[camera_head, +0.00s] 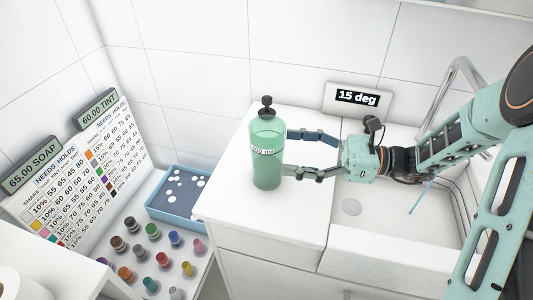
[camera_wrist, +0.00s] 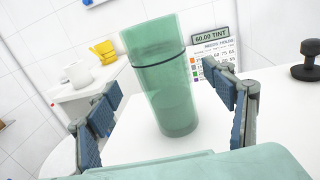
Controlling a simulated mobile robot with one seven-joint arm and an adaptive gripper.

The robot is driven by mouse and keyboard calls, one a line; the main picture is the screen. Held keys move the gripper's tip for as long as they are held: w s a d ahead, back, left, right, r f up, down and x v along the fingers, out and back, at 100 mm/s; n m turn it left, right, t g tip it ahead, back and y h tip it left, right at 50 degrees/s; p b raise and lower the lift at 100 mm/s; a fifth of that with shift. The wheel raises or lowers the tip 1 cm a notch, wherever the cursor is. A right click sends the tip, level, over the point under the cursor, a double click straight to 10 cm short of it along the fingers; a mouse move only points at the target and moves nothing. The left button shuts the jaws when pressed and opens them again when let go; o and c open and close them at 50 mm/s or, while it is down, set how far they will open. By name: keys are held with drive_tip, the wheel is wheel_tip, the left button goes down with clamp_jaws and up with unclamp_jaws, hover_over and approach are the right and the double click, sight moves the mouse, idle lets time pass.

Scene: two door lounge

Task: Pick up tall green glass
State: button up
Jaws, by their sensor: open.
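The tall green glass (camera_head: 267,161) is a translucent cylinder with a dark line and an "ml" label, upright on the white counter near its left edge. My gripper (camera_head: 288,153) comes at it from the right, its two fingers spread level and their tips close to the glass's right side. In the wrist view the glass (camera_wrist: 164,88) stands between the two open blue-padded fingers, with gaps visible on both sides. It looks tilted there because of the camera angle. The fingers do not appear to press on it.
A black knobbed object (camera_head: 267,104) stands just behind the glass. A sink (camera_head: 378,215) with a tall faucet (camera_head: 463,75) and a "15 deg" sign (camera_head: 357,98) are to the right. Several coloured jars, a blue tray (camera_head: 162,212) and printed boards (camera_head: 85,165) are at left.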

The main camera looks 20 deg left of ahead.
sight(268, 150)
drive_tip(key=x, duration=0.4)
drive_tip(key=f+x, duration=0.1)
drive_tip(key=shift+a+b, duration=0.3)
drive_tip(key=shift+a, duration=0.15)
drive_tip(key=shift+c, duration=0.6)
drive_tip(key=shift+r, duration=0.1)
drive_tip(key=c, duration=1.5)
drive_tip(key=shift+o, duration=0.2)
drive_tip(key=shift+r, duration=0.1)
